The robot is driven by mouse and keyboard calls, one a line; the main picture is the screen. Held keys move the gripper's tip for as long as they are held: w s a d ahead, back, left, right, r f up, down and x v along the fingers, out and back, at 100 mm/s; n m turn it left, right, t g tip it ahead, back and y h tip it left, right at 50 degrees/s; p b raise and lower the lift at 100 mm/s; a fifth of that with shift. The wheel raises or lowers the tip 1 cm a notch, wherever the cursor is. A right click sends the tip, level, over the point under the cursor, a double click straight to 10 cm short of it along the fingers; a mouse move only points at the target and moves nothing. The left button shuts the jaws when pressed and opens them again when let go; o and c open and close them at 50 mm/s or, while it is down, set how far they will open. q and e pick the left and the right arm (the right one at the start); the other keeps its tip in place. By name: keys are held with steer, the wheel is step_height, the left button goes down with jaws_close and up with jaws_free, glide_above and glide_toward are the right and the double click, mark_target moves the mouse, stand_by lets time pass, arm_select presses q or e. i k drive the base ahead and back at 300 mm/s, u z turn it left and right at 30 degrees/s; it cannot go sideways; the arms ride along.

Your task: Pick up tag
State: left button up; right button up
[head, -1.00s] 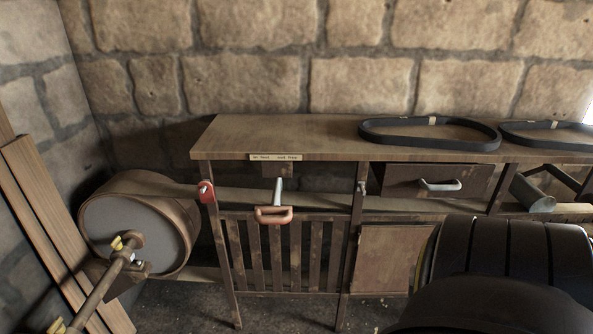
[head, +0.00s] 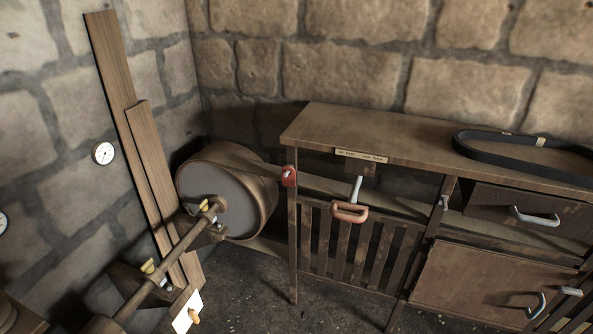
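A small red tag-like piece (head: 289,176) with a pale mark hangs at the left front corner of the wooden workbench (head: 400,140), just below its top. It may be the tag; its lettering is too small to read. Neither of my grippers shows in the head view, so I cannot see whether they hold anything.
A lever with an orange handle (head: 350,212) sticks out below the bench's label strip (head: 361,155). A large drum (head: 225,192) and a pipe with yellow-handled valves (head: 165,270) stand left. A black belt (head: 520,152) lies on the bench. Floor before the slats is clear.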

mark_target(290, 180)
steer(key=u, duration=0.3)
steer(key=i, duration=0.95)
steer(key=u, duration=0.65)
